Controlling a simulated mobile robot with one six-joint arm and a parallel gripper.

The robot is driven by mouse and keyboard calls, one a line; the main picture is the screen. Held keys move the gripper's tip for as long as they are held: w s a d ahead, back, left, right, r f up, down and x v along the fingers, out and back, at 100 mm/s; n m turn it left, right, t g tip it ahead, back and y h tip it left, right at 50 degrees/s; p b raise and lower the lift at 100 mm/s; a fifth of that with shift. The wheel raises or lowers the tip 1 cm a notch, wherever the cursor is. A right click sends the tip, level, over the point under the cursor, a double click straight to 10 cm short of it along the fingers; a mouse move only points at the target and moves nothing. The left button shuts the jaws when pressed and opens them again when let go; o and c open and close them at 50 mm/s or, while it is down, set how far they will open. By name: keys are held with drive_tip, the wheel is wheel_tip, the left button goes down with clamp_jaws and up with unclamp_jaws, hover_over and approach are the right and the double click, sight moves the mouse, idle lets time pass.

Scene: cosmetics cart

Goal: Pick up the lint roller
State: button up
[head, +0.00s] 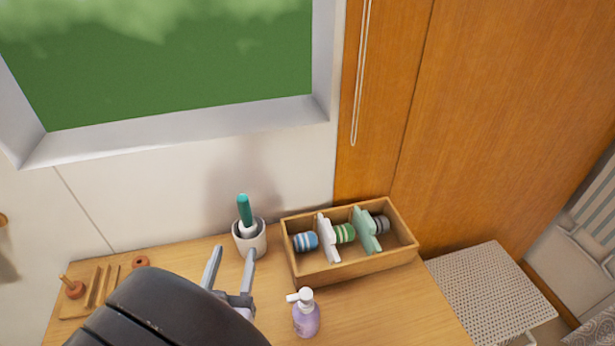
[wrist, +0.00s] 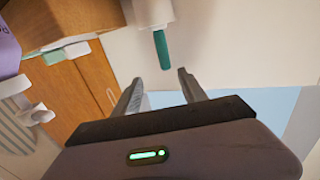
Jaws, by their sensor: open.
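The lint roller (head: 245,211) appears to be the item with a teal handle that stands handle up in a white cup (head: 250,244), near the wall. Its lower part is hidden inside the cup. In the wrist view the teal handle (wrist: 161,50) lies just beyond the gap between my fingertips, and the cup (wrist: 152,12) is at the top edge. My gripper (head: 232,266) is open and empty in front of the cup. It also shows open in the wrist view (wrist: 160,78), with its fingers apart and not around the handle.
A wooden box (head: 355,267) with striped rolls and white and mint-green pieces stands right of the cup. A lilac pump bottle (head: 306,319) is close to my gripper's right. A wooden peg set (head: 90,290) is at the left. A wall and window (head: 180,132) rise behind.

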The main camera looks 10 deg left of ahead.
sight(246, 196)
drive_tip(key=w+a, duration=0.1)
drive_tip(key=w, duration=0.4)
drive_tip(key=w+a+b, duration=0.1)
drive_tip(key=w, duration=0.5)
drive_tip(key=w+a+b, duration=0.1)
drive_tip(key=w+a, duration=0.1)
drive_tip(key=w, duration=0.3)
drive_tip(key=shift+w+a+f, duration=0.1)
drive_tip(key=shift+w, duration=0.25)
clamp_jaws()
